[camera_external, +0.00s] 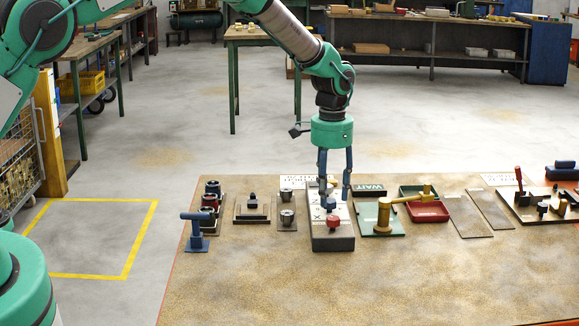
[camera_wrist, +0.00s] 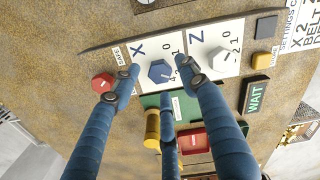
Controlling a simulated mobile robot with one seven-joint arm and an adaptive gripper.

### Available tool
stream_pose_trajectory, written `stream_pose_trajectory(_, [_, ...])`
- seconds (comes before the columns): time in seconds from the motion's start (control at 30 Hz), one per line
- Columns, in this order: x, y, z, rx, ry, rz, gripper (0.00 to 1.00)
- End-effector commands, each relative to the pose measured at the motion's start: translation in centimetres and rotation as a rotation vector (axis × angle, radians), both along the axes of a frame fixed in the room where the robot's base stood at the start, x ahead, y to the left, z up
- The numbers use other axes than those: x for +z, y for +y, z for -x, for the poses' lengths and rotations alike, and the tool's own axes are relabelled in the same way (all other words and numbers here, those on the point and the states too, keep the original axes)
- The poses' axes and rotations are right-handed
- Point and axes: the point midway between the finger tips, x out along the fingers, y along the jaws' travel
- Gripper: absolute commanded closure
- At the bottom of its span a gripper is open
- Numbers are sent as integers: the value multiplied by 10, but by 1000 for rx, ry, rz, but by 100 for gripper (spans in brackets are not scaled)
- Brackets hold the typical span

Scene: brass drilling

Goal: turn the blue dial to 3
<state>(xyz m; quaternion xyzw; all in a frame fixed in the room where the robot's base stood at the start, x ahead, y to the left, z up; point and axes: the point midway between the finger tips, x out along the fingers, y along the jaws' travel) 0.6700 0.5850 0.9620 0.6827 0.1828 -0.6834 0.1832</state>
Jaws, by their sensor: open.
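The blue dial (camera_wrist: 159,72) is a hexagonal knob on a white panel marked X. In the external view, the blue dial (camera_external: 328,203) sits on the grey control box (camera_external: 331,240). My gripper (camera_wrist: 157,66) has its blue fingers spread open around the dial, with no clear contact. In the external view, my gripper (camera_external: 334,189) points down just above the box. Digits 0, 1 and 4 show near the dial; the fingers hide part of its scale, and I cannot tell which number the dial points to.
A green board with a brass post and arm (camera_external: 383,216) and a red tray (camera_external: 424,205) stand right of the box.

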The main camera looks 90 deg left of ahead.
Motion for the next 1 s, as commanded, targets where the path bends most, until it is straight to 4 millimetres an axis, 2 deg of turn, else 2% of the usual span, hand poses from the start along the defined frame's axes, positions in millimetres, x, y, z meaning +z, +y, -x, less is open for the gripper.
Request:
stream_pose_trajectory(0.4, [66, 1, -1, 0, -3, -3, 56])
stream_pose_trajectory(0.6, [92, 1, -1, 0, -3, -3, 56])
stream_pose_trajectory(0.8, [103, 1, -1, 0, -2, -1, 56])
stream_pose_trajectory(1.0, [104, 1, -1, 0, -2, -1, 56])
